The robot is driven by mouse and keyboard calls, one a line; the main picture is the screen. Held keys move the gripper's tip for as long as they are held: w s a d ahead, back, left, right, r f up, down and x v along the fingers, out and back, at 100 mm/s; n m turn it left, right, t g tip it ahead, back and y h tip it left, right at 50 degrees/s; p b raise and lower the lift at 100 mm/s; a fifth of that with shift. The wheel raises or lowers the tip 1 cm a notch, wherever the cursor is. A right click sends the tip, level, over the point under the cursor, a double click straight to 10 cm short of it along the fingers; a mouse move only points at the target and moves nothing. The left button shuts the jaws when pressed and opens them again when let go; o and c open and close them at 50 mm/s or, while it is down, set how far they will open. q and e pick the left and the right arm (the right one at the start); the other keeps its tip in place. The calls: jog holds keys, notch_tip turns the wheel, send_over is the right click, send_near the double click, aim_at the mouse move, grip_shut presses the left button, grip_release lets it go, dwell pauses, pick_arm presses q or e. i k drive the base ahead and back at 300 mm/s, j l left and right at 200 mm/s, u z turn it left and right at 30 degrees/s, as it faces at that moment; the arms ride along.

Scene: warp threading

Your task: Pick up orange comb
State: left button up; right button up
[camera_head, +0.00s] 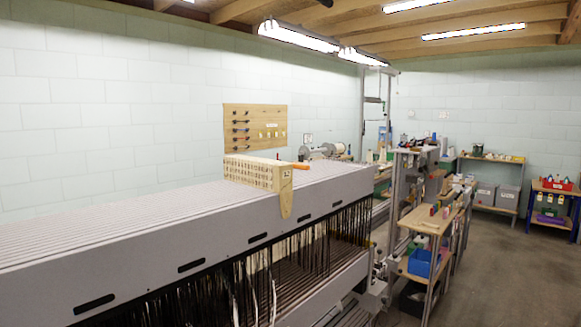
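A small, elongated orange item (299,166) shows on top of the long grey machine, at the right end of a pale wooden block. It may be the orange comb, but it is too small and partly hidden to be sure. The wooden block (258,172) has rows of dark marks or slots and a tapered piece hanging down over the machine's front edge. Neither of my grippers is in view.
The long grey loom-like machine (180,241) fills the left and middle, with dark threads (315,243) hanging below. A wooden cart (427,221) with a blue bin (424,262) stands to its right. Open floor (510,280) lies at the far right.

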aim_at(306, 167)
jog(key=l+u, duration=0.1)
jog(key=l, duration=0.25)
jog(key=i+l+u, duration=0.1)
jog(key=u, duration=0.25)
jog(key=l+u, duration=0.15)
jog(key=u, duration=0.2)
jog(key=i+l+u, duration=0.1)
jog(key=u, duration=0.2)
jog(key=l+u, duration=0.25)
jog(key=l, duration=0.2)
jog(key=l+u, duration=0.3)
jog(key=l, duration=0.15)
jog(key=l+u, duration=0.1)
jog(key=l, duration=0.9)
jog(key=k+l+u, duration=0.1)
jog(key=l, duration=0.9)
